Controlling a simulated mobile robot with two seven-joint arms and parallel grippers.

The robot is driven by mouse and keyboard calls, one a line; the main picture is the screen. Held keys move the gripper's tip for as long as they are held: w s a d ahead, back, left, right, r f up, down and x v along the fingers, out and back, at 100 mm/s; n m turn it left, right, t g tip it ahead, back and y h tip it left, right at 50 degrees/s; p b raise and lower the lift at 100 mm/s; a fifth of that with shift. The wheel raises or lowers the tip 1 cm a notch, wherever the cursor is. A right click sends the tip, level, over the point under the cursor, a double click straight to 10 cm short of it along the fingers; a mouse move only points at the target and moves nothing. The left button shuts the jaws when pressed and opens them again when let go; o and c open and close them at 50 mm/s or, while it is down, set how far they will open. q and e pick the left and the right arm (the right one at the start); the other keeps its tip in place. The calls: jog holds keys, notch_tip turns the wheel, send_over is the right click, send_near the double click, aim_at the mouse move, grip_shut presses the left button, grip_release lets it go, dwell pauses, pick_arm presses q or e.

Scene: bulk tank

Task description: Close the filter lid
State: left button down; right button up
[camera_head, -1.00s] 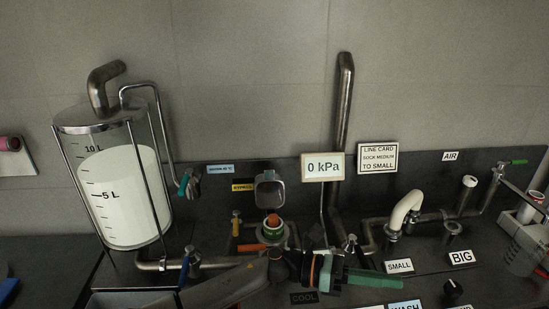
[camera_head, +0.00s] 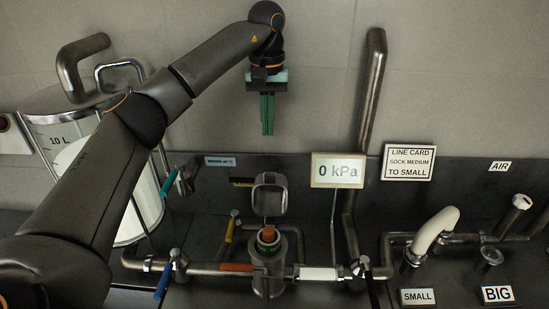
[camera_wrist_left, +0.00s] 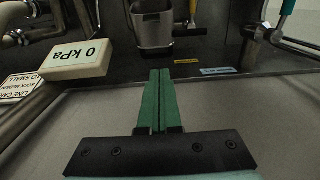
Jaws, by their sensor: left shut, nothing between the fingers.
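The filter lid (camera_head: 269,196) stands raised, hinged at the back of the filter housing (camera_head: 268,277). The housing's mouth is open and shows an orange and green insert (camera_head: 268,238). My left gripper (camera_head: 267,132) has green fingers shut together with nothing between them. It points down, above the lid and apart from it in the head view. In the left wrist view the shut fingers (camera_wrist_left: 160,75) point toward the grey lid (camera_wrist_left: 152,28), with a gap between. My right gripper is in neither current view.
A 0 kPa gauge sign (camera_head: 338,171) stands right of the lid, with a tall metal pipe (camera_head: 369,100) behind it. Valves with blue (camera_head: 164,280) and yellow (camera_head: 229,238) handles stand left of the filter. A milk tank (camera_head: 75,165) is partly behind my left arm.

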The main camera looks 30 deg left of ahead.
pick_arm(q)
jog(key=f, duration=0.9)
jog(key=shift+s+f, duration=0.3)
jog(key=shift+f, duration=0.05)
jog(key=shift+s+d+r, duration=0.35)
jog(key=shift+s, duration=0.2)
jog(key=shift+s+d+r, duration=0.3)
jog(key=shift+s, duration=0.2)
jog(key=shift+s+d+r, duration=0.15)
jog(key=shift+s+d, duration=0.2)
jog(key=shift+s, duration=0.2)
pick_arm(e)
jog(key=shift+s+r, duration=0.25)
jog(key=shift+s, duration=0.1)
